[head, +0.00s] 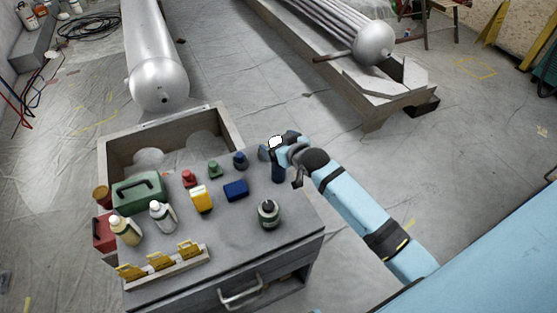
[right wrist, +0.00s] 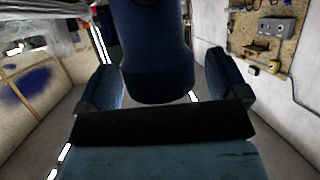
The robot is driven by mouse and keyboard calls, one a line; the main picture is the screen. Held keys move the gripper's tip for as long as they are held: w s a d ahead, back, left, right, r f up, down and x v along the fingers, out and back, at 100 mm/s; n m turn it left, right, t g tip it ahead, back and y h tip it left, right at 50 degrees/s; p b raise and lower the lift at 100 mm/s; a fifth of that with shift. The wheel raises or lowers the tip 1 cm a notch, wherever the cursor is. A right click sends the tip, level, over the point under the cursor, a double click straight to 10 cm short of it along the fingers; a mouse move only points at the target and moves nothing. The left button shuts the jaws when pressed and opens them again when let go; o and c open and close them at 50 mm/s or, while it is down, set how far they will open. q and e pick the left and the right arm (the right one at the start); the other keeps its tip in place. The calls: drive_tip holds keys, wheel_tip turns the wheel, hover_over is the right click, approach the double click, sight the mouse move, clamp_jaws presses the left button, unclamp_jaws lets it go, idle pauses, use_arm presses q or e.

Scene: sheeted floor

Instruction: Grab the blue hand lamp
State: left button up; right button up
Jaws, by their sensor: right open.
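The blue hand lamp shows as a dark blue upright body (head: 278,172) at the far right corner of the grey workbench, partly hidden by my right gripper (head: 276,146). In the right wrist view the large dark blue rounded lamp body (right wrist: 158,55) fills the space between the two fingers of my right gripper (right wrist: 163,88). The fingers are open, one on each side, with a visible gap to the body. A bright white spot shows at the gripper in the head view; I cannot tell what it belongs to. My left gripper is not in view.
The workbench (head: 290,225) holds a dark bottle (head: 268,213), a blue box (head: 235,190), a small blue item (head: 240,160), a yellow item (head: 201,199) and a green case (head: 138,193). An open bin (head: 225,122) stands behind.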

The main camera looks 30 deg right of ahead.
drive_tip(key=shift+c, duration=0.4)
drive_tip(key=shift+w, duration=0.1)
drive_tip(key=c, duration=1.3)
drive_tip(key=shift+o, duration=0.2)
drive_tip(key=shift+r, duration=0.1)
